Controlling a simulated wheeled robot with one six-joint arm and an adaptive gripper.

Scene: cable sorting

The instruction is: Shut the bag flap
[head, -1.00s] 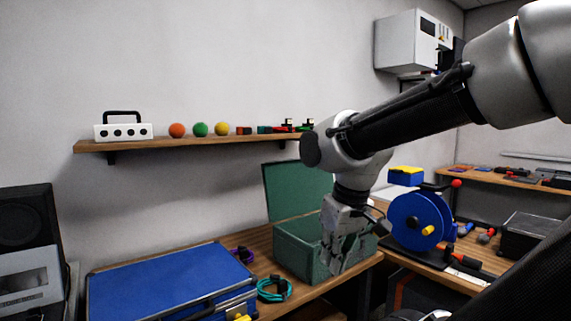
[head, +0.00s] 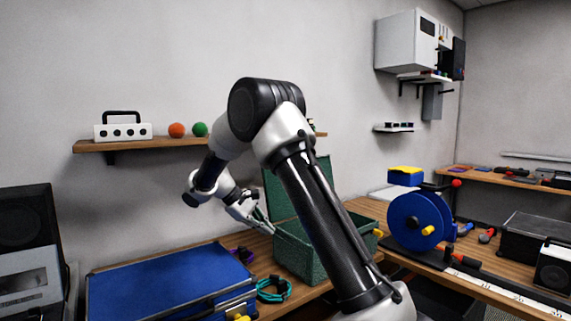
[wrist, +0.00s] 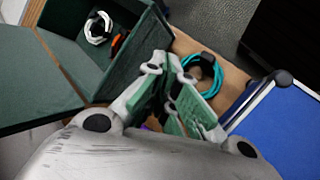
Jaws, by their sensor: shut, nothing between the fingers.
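The green bag (head: 298,255) stands on the wooden bench with its flap (head: 312,180) raised open at the back, leaning toward the wall. In the wrist view the open bag (wrist: 150,50) lies at the upper middle, and the flap (wrist: 35,80) spreads flat at the left. A white cable coil (wrist: 97,27) and a small orange item (wrist: 118,42) lie inside the bag. My gripper (head: 268,228) is at the bag's left side, near its top edge. In the wrist view my gripper (wrist: 190,110) is shut and empty; I cannot tell whether it touches the bag.
A teal cable coil (head: 273,289) and a purple coil (head: 242,255) lie left of the bag. A blue case (head: 165,285) fills the left bench. A blue reel (head: 415,222) stands to the right. The shelf (head: 130,145) hangs above.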

